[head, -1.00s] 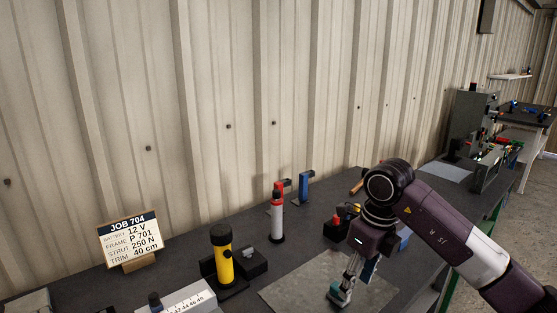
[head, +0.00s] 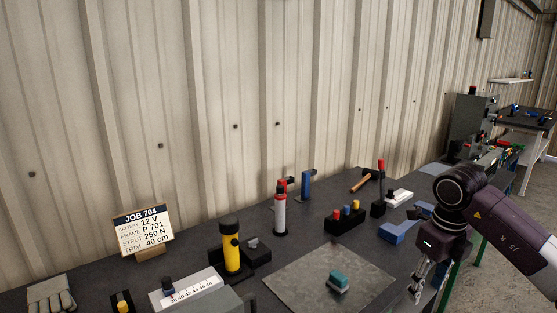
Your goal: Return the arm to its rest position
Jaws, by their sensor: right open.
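My right gripper (head: 417,290) is at the lower right in the head view, past the right edge of the grey mat, with its fingers pointing down. It is open and holds nothing that I can see. The right arm comes in from the right edge. A small teal block (head: 338,281) sits on the grey mat (head: 300,268), to the left of the gripper and apart from it. My left gripper is not in view.
On the bench stand a job card (head: 142,230), a yellow cylinder (head: 231,249), a white cylinder with a red top (head: 280,213), a black holder with coloured pegs (head: 345,219) and a blue part (head: 398,232). A numbered scale (head: 190,287) lies at the front left.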

